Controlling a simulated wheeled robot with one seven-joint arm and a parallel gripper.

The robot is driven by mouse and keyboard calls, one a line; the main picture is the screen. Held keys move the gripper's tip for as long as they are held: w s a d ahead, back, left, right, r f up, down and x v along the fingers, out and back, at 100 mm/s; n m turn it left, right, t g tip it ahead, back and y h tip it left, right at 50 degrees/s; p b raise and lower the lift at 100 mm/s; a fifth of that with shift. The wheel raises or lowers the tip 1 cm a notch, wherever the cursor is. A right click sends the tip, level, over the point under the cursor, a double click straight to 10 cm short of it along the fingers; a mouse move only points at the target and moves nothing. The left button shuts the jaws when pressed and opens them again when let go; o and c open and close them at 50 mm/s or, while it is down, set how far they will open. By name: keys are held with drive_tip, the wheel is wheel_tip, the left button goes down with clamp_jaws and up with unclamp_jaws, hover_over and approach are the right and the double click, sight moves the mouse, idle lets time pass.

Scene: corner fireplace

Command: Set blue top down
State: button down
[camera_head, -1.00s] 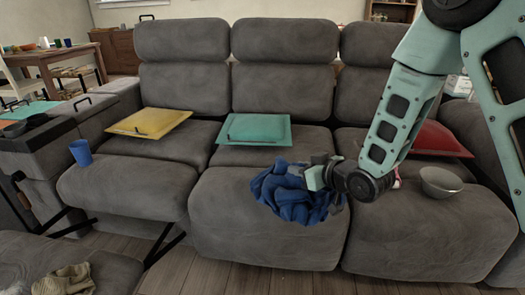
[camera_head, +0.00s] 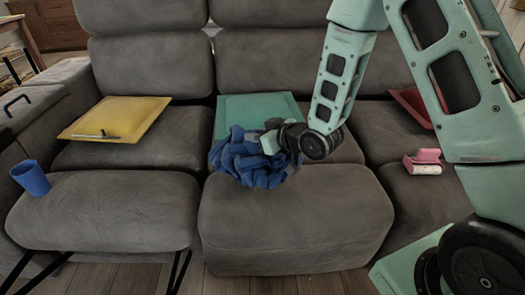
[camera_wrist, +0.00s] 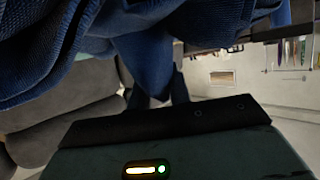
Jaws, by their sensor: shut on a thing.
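The blue top (camera_head: 248,160) is a crumpled blue cloth over the middle sofa seat, in front of the teal cushion. My gripper (camera_head: 272,142) is shut on it at its right side. The head view does not clearly show whether its underside touches the seat. In the wrist view the blue top (camera_wrist: 150,50) hangs in folds close to the camera. The cloth hides the fingertips there.
The grey sofa (camera_head: 295,215) fills the view. A yellow cushion (camera_head: 130,112) with a thin object on it lies left, the teal cushion (camera_head: 255,105) behind the top. A blue cup (camera_head: 31,178) stands left. A pink-and-white item (camera_head: 424,162) and red cushion (camera_head: 412,105) are right.

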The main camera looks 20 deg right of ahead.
sight(289, 157)
drive_tip(key=shift+f+b, duration=0.85)
drive_tip(key=shift+f, duration=2.25)
drive_tip(key=c, duration=1.3)
unclamp_jaws()
drive_tip(key=shift+f, duration=0.1)
drive_tip(key=shift+r, duration=0.2)
drive_tip(key=p+v, duration=0.4)
drive_tip(key=v, duration=0.5)
drive_tip(key=shift+s+d+r, duration=0.15)
drive_tip(key=shift+s+r, duration=0.1)
drive_tip(key=shift+r, duration=0.05)
drive_tip(key=p, duration=0.2)
drive_tip(key=s+p, duration=0.1)
drive_tip(key=p, duration=0.1)
drive_tip(key=shift+d+r, duration=0.2)
drive_tip(key=shift+d, duration=0.05)
drive_tip(key=shift+s+d+p, duration=0.25)
drive_tip(key=shift+s+p, duration=0.25)
drive_tip(key=shift+p, duration=0.55)
